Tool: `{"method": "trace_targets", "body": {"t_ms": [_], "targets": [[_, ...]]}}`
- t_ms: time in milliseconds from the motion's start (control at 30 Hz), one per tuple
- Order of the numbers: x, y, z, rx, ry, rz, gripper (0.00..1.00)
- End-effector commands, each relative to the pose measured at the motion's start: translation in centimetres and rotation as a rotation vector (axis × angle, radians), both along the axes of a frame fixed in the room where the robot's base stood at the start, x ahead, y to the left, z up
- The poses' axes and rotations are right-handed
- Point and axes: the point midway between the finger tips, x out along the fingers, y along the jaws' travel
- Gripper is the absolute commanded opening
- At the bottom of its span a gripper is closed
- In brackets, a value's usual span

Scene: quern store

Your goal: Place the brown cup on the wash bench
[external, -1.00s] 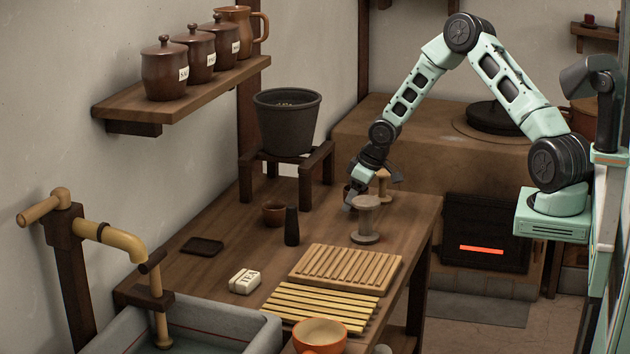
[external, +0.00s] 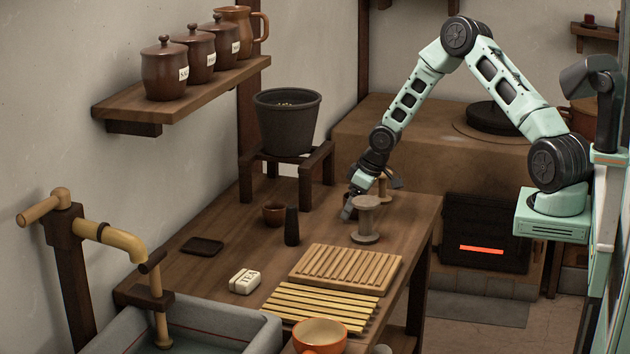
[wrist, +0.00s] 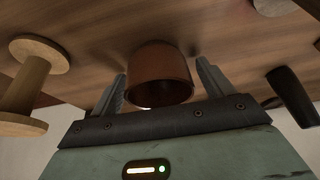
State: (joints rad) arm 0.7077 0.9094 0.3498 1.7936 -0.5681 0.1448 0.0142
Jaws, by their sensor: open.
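The brown cup (wrist: 160,75) is between the two fingers of my open gripper (wrist: 163,92) in the wrist view, with a gap on each side. It appears to rest on the wooden surface. In the external view my gripper (external: 349,208) is low over the far part of the wooden bench (external: 225,275), left of a wooden spool, and the cup there is hidden or too small to make out. I cannot tell for certain which surface is the wash bench.
A dark cylinder (external: 291,226) and a pot stand (external: 318,165) are to the left. Slatted racks (external: 345,268), a tea box (external: 244,281) and an orange bowl (external: 320,337) are nearer the sink (external: 250,335).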

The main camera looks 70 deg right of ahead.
Motion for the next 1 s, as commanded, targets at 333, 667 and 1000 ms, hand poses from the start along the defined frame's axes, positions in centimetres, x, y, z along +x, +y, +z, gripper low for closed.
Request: {"method": "trace_targets", "body": {"t_ms": [333, 667, 1000], "targets": [[-2.6, -0.2, 6.5, -0.002, -0.003, -0.003, 0.8], [-4.3, -0.1, 10.5, -0.001, -0.001, -0.001, 0.8], [-4.4, 5.8, 12.2, -0.002, 0.033, 0.075, 0.8]]}}
